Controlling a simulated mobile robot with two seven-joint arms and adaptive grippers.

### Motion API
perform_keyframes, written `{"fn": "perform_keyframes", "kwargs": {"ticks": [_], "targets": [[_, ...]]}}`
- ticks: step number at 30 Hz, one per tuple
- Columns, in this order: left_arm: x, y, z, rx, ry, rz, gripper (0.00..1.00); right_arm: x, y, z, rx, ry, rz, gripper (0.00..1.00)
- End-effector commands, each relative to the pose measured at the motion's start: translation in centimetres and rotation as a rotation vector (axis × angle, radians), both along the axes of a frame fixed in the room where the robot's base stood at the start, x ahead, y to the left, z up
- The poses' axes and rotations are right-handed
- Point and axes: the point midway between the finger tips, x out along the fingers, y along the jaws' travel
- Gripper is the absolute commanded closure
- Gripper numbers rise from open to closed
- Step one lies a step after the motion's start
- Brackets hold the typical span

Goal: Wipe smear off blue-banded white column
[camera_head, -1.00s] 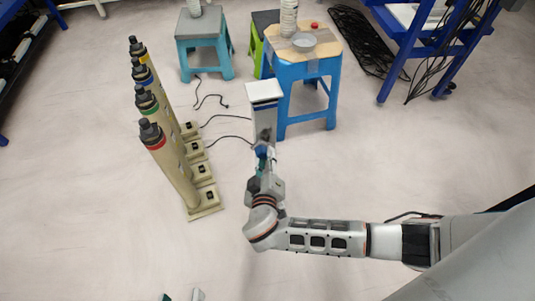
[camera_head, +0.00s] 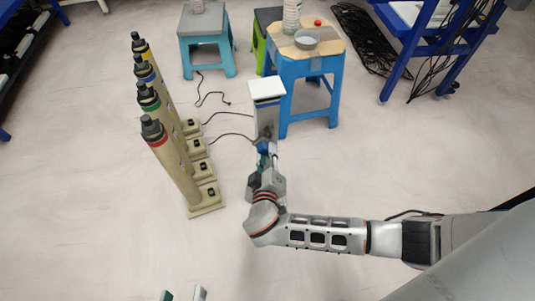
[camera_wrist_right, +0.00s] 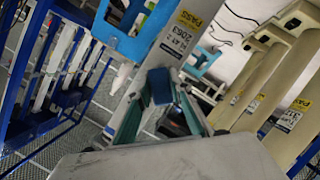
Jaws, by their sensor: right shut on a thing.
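The white column (camera_head: 266,118) with a blue band below its white cap stands mid-view in front of the blue stool. My right gripper (camera_head: 266,150) is at the lower part of its near face, shut on a blue pad (camera_head: 263,147). In the right wrist view the pad (camera_wrist_right: 160,87) sits between the teal fingers, against or very near the column's labelled face (camera_wrist_right: 183,38). I cannot tell whether it touches. No smear can be made out; the pad and gripper hide part of the face. My left gripper (camera_head: 183,295) shows only two separated fingertips at the bottom edge.
Several beige posts (camera_head: 178,165) with coloured bands stand in a row to the left. A blue stool (camera_head: 306,62) with a bowl is behind the column, a teal stool (camera_head: 205,40) further back. Cables (camera_head: 225,138) lie on the floor. A blue rack (camera_head: 428,50) is at right.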

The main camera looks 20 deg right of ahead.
Motion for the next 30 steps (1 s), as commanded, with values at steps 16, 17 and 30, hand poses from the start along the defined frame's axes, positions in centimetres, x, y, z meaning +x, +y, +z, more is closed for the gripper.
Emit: {"fn": "perform_keyframes", "kwargs": {"ticks": [16,17,30], "targets": [[-0.2,0.0,-0.4,0.0,0.008,0.0,0.6,1.0,-0.2,0.0,0.001,0.0,0.0,0.97],[-0.2,0.0,-0.4,0.0,0.008,0.0,0.6,1.1,-0.2,0.0,0.001,0.0,0.0,0.97],[-0.3,0.0,-0.6,0.0,0.013,0.0,0.6,1.9,-0.4,0.0,-0.001,-0.001,0.0,0.97]]}}
